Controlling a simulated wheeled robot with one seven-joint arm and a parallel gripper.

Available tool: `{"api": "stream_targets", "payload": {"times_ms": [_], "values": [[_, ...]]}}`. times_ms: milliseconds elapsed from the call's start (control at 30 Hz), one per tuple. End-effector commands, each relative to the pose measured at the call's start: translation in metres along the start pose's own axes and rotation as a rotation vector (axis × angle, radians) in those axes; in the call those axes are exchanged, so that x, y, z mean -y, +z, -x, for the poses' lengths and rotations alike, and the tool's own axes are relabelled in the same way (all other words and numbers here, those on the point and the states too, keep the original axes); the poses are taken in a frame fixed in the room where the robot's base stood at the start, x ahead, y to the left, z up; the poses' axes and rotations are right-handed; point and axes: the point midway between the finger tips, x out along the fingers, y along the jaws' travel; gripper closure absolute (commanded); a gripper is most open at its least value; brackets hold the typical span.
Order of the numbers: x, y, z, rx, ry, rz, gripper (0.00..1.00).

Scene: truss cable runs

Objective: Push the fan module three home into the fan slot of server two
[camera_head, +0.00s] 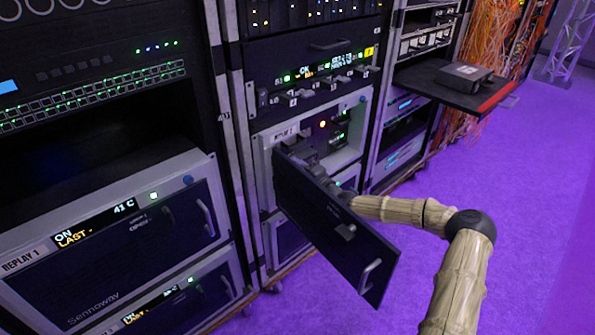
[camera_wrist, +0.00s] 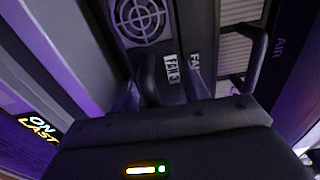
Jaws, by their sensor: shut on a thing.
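Server two (camera_head: 266,180), with its REPLAY 2 label, stands in the middle rack with its dark front door (camera_head: 330,222) swung open. My gripper (camera_wrist: 172,88) reaches in behind this door; in the head view the door and arm hide most of it. In the wrist view it is shut on the fan module (camera_wrist: 143,18), a dark unit with a round grille and a FAN label. The grip itself is mostly hidden by the fingers. I cannot read the module's number for sure or see how deep it sits in the fan slot.
A black handle (camera_wrist: 262,48) stands right of the module in the wrist view. The open door juts out beside my arm. A pull-out shelf (camera_head: 460,92) with a grey box (camera_head: 462,76) is at the right. The purple floor (camera_head: 545,200) is clear.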

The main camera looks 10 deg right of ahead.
Motion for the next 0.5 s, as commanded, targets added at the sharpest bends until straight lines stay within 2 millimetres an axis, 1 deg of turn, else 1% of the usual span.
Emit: {"api": "stream_targets", "payload": {"times_ms": [33,300,500], "values": [[0.0025,0.0005,-0.0007,0.000,-0.005,0.001,1.00],[0.0027,0.0010,-0.0013,0.001,-0.005,0.002,1.00],[0.0025,-0.0004,0.0036,-0.001,-0.005,0.001,1.00]]}}
